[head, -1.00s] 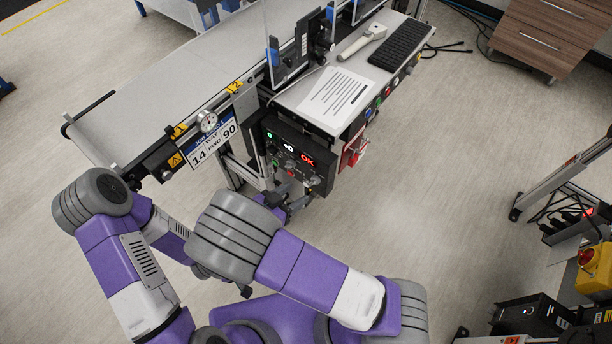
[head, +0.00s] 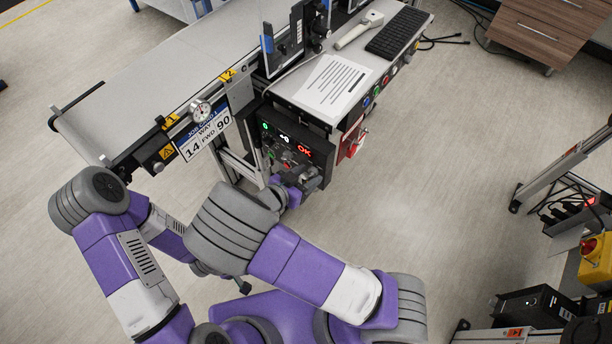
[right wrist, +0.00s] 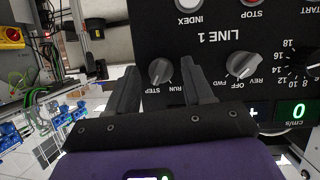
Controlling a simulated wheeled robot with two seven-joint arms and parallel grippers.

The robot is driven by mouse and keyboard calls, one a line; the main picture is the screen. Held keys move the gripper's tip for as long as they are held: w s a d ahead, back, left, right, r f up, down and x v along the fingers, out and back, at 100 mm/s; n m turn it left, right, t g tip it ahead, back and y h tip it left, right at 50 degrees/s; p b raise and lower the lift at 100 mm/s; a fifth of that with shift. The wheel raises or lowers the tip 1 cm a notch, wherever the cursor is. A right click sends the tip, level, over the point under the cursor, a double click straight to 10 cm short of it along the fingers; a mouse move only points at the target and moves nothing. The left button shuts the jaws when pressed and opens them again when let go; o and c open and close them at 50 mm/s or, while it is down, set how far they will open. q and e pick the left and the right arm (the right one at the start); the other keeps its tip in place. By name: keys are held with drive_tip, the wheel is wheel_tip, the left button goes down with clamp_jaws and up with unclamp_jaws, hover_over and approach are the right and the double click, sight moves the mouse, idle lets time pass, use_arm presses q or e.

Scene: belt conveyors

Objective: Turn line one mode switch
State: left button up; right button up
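The black LINE 1 control panel (head: 268,131) hangs under the conveyor frame. It fills the top of the right wrist view, its lettering upside down. The grey STEP/RUN knob (right wrist: 160,71) is the mode switch. My right gripper (right wrist: 160,66) is open, one finger on each side of this knob; I cannot tell whether they touch it. In the head view my right gripper (head: 306,176) is at the panel's lower part, covering some controls. Of my left gripper, only a dark tip (head: 244,287) seems to show below my right arm; the rest is hidden.
Close to the right finger is the FWD/OFF/REV knob (right wrist: 242,65), with a speed dial (right wrist: 297,72) and a green display reading 0 (right wrist: 296,113) beyond. Above are a white INDEX button (right wrist: 190,6) and a red STOP button. A red box (head: 352,142) hangs right of the panel.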

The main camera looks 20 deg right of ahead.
clamp_jaws()
drive_tip(key=shift+r+p, duration=0.1)
drive_tip(key=shift+p, duration=0.65)
drive_tip(key=n+g+h+p, duration=0.1)
drive_tip(key=n+p, duration=0.1)
drive_tip(key=p, duration=0.3)
drive_tip(key=shift+w+n+g+h+p, duration=0.1)
drive_tip(key=shift+n+g+h+p, duration=0.2)
drive_tip(key=shift+n, duration=0.1)
drive_tip(key=shift+a+n+g+h+p, duration=0.1)
drive_tip(key=shift+n+g+h+p, duration=0.2)
drive_tip(key=shift+n+p, duration=0.3)
drive_tip(key=shift+w+f+n+h, duration=0.1)
drive_tip(key=shift+f+n+h, duration=0.25)
drive_tip(key=shift+n, duration=0.35)
drive_tip(key=shift+n+g+h, duration=0.3)
drive_tip(key=shift+n+h, duration=0.55)
drive_tip(key=shift+n, duration=0.65)
drive_tip(key=shift+o, duration=0.8)
unclamp_jaws()
